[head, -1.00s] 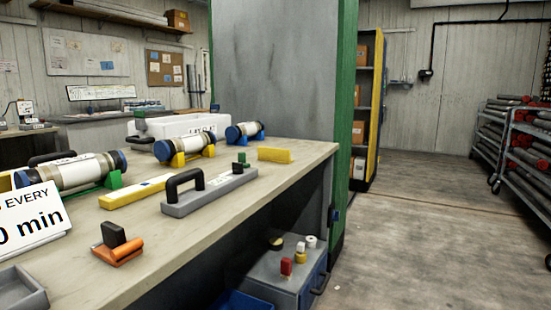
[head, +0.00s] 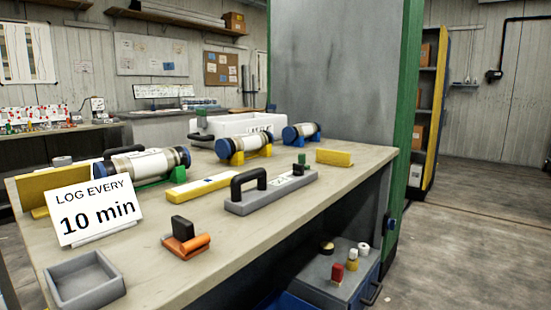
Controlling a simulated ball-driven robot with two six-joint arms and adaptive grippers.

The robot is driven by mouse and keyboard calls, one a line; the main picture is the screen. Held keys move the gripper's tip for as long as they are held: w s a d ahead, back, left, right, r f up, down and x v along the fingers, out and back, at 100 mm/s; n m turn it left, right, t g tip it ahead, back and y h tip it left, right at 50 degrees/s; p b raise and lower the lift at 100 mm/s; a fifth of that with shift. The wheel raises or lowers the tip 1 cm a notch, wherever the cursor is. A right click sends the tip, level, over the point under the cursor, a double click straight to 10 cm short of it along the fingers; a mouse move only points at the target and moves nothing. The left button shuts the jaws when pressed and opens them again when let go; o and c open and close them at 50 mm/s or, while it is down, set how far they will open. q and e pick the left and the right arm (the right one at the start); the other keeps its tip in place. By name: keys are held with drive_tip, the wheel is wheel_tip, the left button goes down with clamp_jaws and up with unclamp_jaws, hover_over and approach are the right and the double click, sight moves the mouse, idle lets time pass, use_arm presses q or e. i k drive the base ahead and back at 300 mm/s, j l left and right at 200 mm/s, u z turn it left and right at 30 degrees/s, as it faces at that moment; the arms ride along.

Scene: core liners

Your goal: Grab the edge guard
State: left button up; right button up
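No label marks the edge guard, and I cannot tell for sure which piece it is. A short yellow block (head: 334,157) stands near the bench's far right edge. A long flat yellow bar (head: 203,187) lies mid-bench, left of a grey tool with a black handle (head: 270,193). A larger yellow upright piece (head: 48,187) stands at the left end, partly behind the sign. A small orange piece with a black block on it (head: 185,240) lies near the front edge. Neither of my grippers is in view.
The bench (head: 150,275) also holds several white cylinders with blue ends, one here (head: 245,146), a white bin (head: 240,124), a "10 min" sign (head: 95,212) and a grey tray (head: 85,282). A grey drawer cabinet (head: 335,280) stands below right. The floor at right is clear.

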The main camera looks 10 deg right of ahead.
sight(335, 157)
drive_tip(key=i+l+u, duration=0.15)
drive_tip(key=u, duration=0.2)
drive_tip(key=i+l+u, duration=0.15)
drive_tip(key=l+u, duration=0.2)
drive_tip(key=i+l+u, duration=0.1)
drive_tip(key=l+u, duration=0.25)
